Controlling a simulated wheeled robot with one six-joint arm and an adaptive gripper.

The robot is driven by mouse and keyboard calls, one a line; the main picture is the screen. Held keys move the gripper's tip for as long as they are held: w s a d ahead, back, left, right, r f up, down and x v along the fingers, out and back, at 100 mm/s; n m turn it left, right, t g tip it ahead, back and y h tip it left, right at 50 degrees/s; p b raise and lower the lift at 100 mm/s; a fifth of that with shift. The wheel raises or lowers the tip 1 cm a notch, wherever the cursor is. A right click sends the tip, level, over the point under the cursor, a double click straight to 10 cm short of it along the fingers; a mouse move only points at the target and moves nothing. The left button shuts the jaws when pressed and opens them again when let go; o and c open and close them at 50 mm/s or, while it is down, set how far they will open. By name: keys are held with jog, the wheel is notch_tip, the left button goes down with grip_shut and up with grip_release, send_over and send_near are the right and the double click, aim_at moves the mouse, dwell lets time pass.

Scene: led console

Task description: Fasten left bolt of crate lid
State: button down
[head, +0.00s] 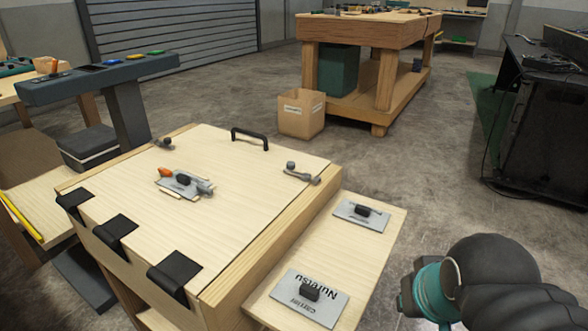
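The crate lid (235,190) is a pale wooden panel lying flat and closed on the wooden crate. A black handle (250,137) stands at its far edge. Two small grey bolts with dark knobs sit near its far corners: the picture-left bolt (163,142) and the picture-right bolt (302,175). They are too small to tell whether either is fastened. Black hinges (116,229) run along the near-left edge. Part of my arm, dark grey and teal, shows at the lower right, apart from the crate. My gripper's fingers are not visible.
On the lid lies a grey plate with an orange-tipped tool (184,180). A side shelf (390,237) holds two labelled plates with black knobs. A console (100,80) with coloured buttons stands left. A workbench (365,35) and cardboard box (301,117) stand behind. Floor right of the crate is open.

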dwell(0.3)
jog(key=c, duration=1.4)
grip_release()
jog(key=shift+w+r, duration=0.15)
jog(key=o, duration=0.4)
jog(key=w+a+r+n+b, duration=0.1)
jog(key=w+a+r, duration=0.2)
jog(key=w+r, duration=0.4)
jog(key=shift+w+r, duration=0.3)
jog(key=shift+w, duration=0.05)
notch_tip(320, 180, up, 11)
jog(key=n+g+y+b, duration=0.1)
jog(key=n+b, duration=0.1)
jog(key=b, duration=0.1)
send_over(291, 163)
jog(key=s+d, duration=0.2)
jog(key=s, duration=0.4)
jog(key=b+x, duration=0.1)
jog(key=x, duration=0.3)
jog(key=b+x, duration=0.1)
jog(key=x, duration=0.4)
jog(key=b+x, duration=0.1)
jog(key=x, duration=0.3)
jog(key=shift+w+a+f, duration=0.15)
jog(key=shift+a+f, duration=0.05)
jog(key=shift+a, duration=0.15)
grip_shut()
